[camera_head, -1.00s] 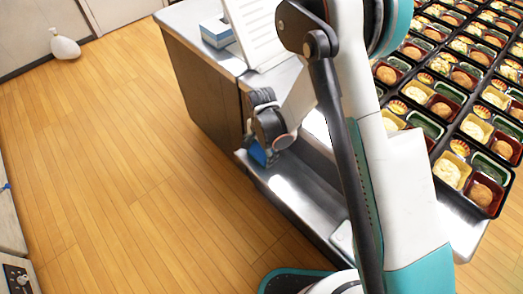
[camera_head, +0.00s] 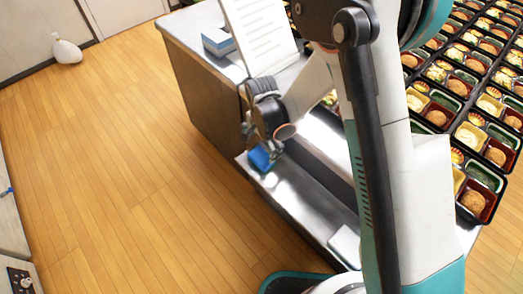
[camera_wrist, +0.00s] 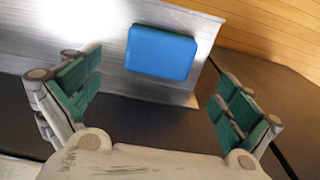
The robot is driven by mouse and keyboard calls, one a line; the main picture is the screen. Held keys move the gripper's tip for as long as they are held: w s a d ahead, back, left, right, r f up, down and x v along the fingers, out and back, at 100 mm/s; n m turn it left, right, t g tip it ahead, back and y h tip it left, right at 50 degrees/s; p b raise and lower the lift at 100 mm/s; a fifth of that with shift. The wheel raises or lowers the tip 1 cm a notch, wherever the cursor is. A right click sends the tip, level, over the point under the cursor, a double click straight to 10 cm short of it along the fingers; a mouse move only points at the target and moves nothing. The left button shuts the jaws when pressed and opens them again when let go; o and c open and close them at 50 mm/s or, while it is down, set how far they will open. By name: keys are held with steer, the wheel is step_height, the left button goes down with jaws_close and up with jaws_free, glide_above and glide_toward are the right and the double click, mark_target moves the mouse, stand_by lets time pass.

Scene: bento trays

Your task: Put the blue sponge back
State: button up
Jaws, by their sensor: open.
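The blue sponge (camera_head: 261,157) lies on the narrow metal ledge (camera_head: 290,200) at the side of the counter, near the ledge's far end. In the wrist view the sponge (camera_wrist: 161,53) lies flat on the bare metal (camera_wrist: 60,60), close to the ledge's end edge. My gripper (camera_wrist: 162,98) is open and empty. Its two green-padded fingers are spread wide and apart from the sponge, which shows beyond and between them. In the head view my gripper (camera_head: 266,140) is just above the sponge and partly hides it.
A white sheet or board with lines (camera_head: 262,35) stands tilted on the counter, with a blue and white box (camera_head: 217,40) beside it. Many bento trays (camera_head: 475,200) fill the right side. A pale flat item (camera_head: 345,245) lies at the ledge's near end.

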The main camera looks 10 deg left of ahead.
mark_target(261, 157)
step_height(261, 157, up, 5)
steer(key=shift+r+p, duration=0.1)
steer(key=shift+p, duration=0.55)
